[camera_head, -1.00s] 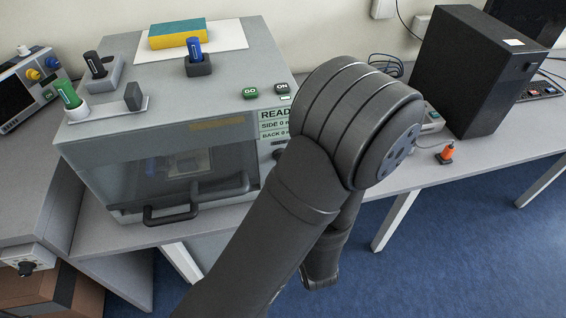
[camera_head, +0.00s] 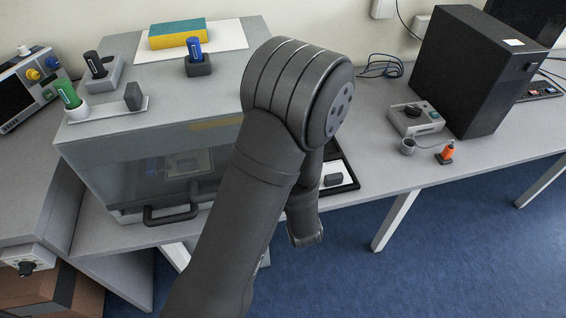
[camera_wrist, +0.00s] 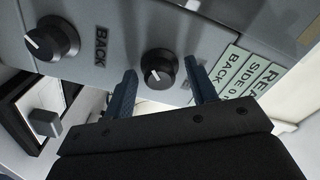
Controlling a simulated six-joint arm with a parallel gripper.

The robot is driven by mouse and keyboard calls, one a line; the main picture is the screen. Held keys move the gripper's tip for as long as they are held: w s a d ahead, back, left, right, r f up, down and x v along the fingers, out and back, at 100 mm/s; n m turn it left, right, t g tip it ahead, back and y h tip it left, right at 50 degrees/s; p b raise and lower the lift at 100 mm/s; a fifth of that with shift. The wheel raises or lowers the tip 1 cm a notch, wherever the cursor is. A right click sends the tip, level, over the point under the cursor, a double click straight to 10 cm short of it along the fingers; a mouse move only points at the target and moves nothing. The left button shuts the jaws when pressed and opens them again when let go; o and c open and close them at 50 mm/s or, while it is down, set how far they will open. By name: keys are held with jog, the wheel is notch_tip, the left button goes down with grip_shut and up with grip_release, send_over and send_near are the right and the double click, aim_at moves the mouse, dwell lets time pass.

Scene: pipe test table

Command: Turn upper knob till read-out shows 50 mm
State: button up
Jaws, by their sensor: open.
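The upper knob (camera_wrist: 158,72), black with a white pointer line, shows in the wrist view, nearer the read-out than the other knob. My gripper (camera_wrist: 160,76) is open, its two blue-black fingers on either side of this knob in the picture. I cannot tell how deep they reach; a gap shows on each side. The read-out (camera_wrist: 243,78) is pale green, to the right, with lines starting "SIDE 0" and "BACK"; its ends are cut off or covered. The lower knob (camera_wrist: 52,40) is at upper left, beside a "BACK" label (camera_wrist: 101,46). In the head view my arm hides knobs, read-out and gripper.
The knobs sit on a grey cabinet (camera_head: 130,140) with a handled front window (camera_head: 172,213). A black-edged tray (camera_head: 346,184) lies right of my arm.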

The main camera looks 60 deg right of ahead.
jog(key=c, duration=1)
jog(key=shift+o, duration=0.2)
jog(key=shift+m, duration=14.9)
